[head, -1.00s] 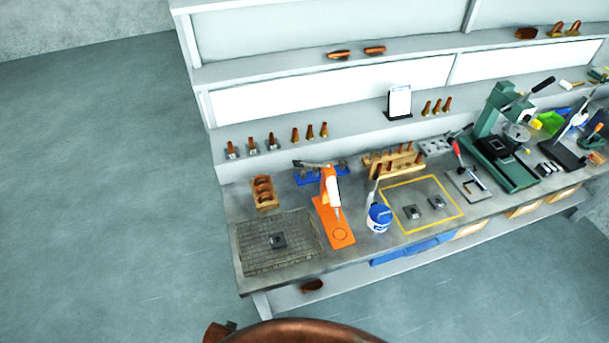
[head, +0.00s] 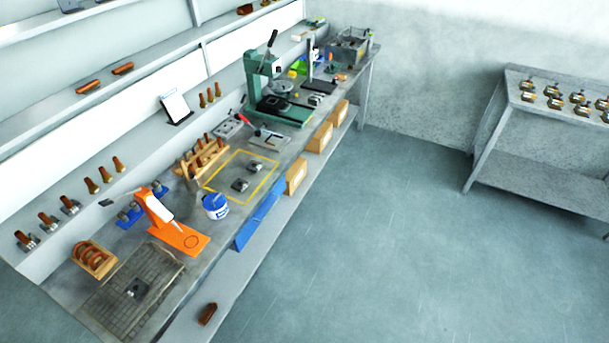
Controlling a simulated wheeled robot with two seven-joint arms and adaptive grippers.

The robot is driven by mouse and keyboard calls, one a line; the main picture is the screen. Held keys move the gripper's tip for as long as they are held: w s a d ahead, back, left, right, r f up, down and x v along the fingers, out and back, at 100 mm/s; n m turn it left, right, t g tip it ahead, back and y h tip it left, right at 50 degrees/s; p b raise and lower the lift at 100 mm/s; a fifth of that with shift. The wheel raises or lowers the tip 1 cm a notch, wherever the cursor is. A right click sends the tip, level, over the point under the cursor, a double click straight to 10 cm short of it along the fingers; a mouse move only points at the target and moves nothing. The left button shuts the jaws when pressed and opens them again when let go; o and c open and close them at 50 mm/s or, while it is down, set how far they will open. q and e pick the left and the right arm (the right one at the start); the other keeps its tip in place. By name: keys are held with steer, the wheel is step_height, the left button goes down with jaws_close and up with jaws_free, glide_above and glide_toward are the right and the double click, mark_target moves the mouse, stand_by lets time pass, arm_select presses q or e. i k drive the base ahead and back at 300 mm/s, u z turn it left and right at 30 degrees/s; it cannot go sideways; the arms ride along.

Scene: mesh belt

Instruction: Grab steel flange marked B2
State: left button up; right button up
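No marking B2 can be read at this size, so I cannot tell which piece is the flange. A small dark grey metal piece (head: 136,289) lies on the mesh mat (head: 112,308) at the near left end of the bench. Two similar grey pieces, a nearer one (head: 240,185) and a farther one (head: 255,169), lie inside the yellow outlined square (head: 229,197) on the bench. Several small metal pieces (head: 554,90) stand on a separate grey table (head: 545,118) at the right. Neither of my grippers shows.
The long bench holds an orange stand (head: 180,239), a blue and white tub (head: 215,206), a wooden rack (head: 202,158) and a green press (head: 268,88). Shelves rise behind it. Open floor (head: 370,230) lies between the bench and the right table.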

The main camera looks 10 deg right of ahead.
mark_target(254, 166)
steer(key=z, duration=0.9)
steer(key=i, duration=1.15)
steer(key=u, duration=0.3)
